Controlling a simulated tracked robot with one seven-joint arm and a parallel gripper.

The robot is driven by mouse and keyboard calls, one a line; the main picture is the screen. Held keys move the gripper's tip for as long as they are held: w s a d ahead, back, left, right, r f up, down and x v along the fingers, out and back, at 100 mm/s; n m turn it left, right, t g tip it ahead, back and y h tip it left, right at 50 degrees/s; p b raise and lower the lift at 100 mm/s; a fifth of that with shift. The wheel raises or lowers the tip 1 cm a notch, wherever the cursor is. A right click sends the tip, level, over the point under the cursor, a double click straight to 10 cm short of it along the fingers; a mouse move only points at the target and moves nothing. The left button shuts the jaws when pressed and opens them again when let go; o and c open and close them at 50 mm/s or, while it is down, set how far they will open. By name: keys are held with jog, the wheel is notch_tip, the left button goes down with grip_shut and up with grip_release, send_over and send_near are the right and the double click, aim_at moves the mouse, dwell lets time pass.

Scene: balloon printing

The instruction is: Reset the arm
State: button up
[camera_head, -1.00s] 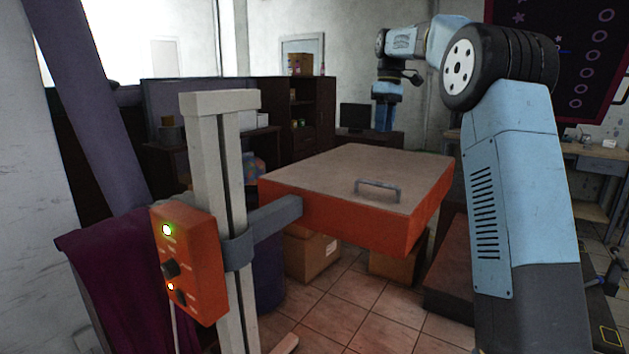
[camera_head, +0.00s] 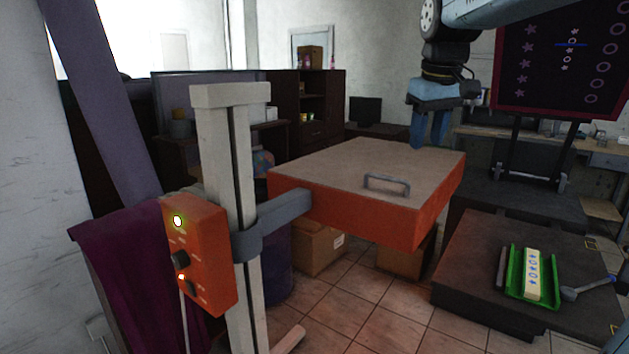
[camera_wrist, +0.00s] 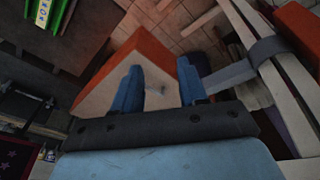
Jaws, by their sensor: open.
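My gripper (camera_head: 430,130) hangs from my blue arm at the upper right of the head view, fingers pointing down. It is in front of or above the right rear part of the orange box-shaped press plate (camera_head: 345,212) and holds nothing. In the wrist view my gripper (camera_wrist: 160,88) has its two blue fingers spread apart, with nothing between them. The press plate's top (camera_wrist: 150,75) and its orange side lie beyond the fingers, apart from them.
A pale post (camera_head: 233,150) with an orange control box (camera_head: 198,255) carries the plate. A green tray (camera_head: 515,272) holding a patterned pale block (camera_head: 533,275) lies on a dark table (camera_head: 465,265) at right. A dark board (camera_head: 563,55) stands behind.

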jog(key=s+f+m+t, duration=0.1)
jog(key=s+f+m, duration=0.1)
jog(key=s+f, duration=0.4)
jog(key=s+d+f+m+t, duration=0.1)
jog(key=s+f+m, duration=0.1)
jog(key=s+f, duration=0.5)
jog(key=shift+s+d+t, duration=0.3)
jog(key=shift+s, duration=2.5)
